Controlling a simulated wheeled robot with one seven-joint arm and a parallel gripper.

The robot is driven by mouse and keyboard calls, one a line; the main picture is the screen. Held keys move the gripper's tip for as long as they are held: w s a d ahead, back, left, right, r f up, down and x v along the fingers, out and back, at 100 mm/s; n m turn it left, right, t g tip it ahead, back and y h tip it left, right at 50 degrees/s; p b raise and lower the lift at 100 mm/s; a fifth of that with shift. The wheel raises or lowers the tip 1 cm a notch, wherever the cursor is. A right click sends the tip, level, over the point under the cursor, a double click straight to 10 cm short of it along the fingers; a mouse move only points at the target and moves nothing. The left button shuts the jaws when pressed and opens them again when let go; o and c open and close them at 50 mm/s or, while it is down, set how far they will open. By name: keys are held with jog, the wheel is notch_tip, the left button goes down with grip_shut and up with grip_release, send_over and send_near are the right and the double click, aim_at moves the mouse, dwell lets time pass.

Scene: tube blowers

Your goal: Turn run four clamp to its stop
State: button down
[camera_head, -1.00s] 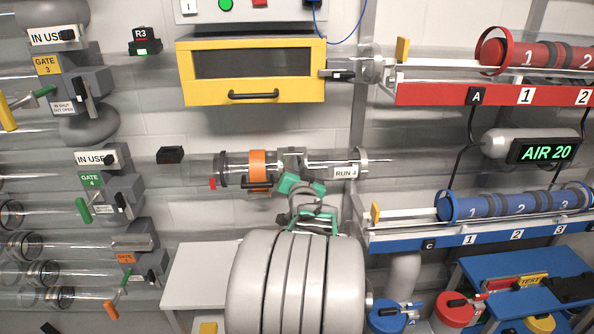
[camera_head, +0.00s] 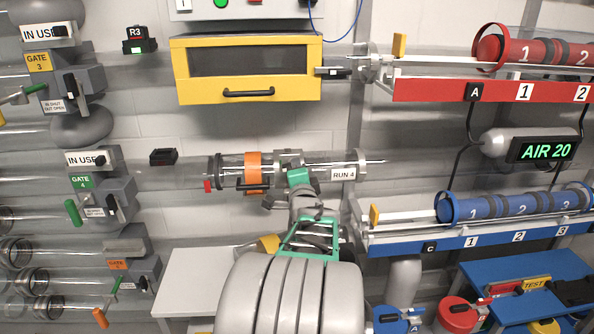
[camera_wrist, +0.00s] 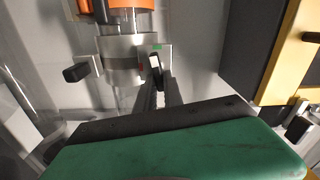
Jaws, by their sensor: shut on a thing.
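The run four tube is the clear horizontal pipe beside the RUN 4 label (camera_head: 343,174), with an orange band (camera_head: 254,172) around it. Its grey metal clamp (camera_head: 289,158) sits just right of the band. In the wrist view the clamp ring (camera_wrist: 122,50) shows under the orange band, with small green and red marks on its right side. My gripper (camera_wrist: 161,82) is shut on the clamp's small handle (camera_wrist: 155,62), whose pale end shows between the dark fingers. In the head view my green hand hides the handle and fingertips.
A yellow box (camera_head: 248,70) hangs above the tube. The blue rack (camera_head: 470,238) is to the right, and the red rack (camera_head: 440,90) is higher up. Gate 4 (camera_head: 95,190) stands at the left. A white table (camera_head: 195,275) is below left.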

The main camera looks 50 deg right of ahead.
jog(key=shift+f+m, duration=0.15)
jog(key=shift+m, duration=0.85)
jog(key=c, duration=1.5)
grip_release()
jog(key=shift+o, duration=0.2)
jog(key=v, duration=0.7)
jog(key=shift+s+a, duration=0.25)
jog(key=shift+a, duration=0.05)
